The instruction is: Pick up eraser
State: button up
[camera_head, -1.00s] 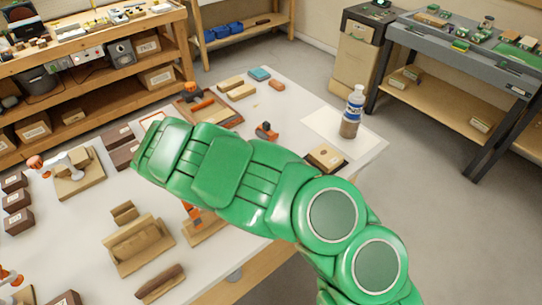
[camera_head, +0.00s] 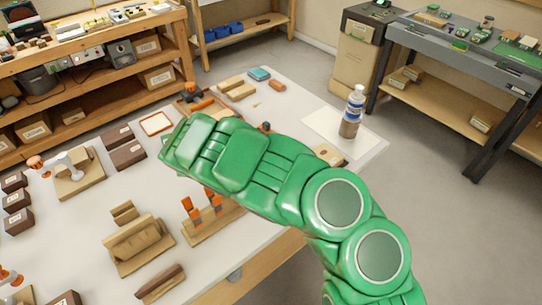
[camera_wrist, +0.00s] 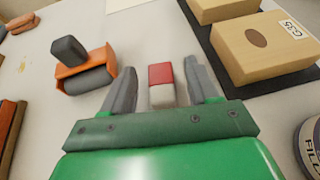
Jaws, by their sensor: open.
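The eraser (camera_wrist: 161,86), a small block with a red far part and a white near part, lies on the pale table in the wrist view. My gripper (camera_wrist: 157,64) is open, with one grey finger on each side of the eraser. A gap shows between the eraser and each finger, and nothing is held. How far the fingertips are above the table is unclear. In the head view my green arm hides the gripper and the eraser.
An orange tool with dark grey parts (camera_wrist: 86,78) lies left of the fingers. A labelled tan block (camera_wrist: 265,55) on a dark mat stands close on the right. A round tin (camera_wrist: 311,148) is at lower right. A bottle (camera_head: 352,112) stands near the table's far right edge.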

jog(key=shift+w+d, duration=0.1)
jog(key=shift+d, duration=0.05)
jog(key=c, duration=1.1)
jog(key=shift+o, duration=0.2)
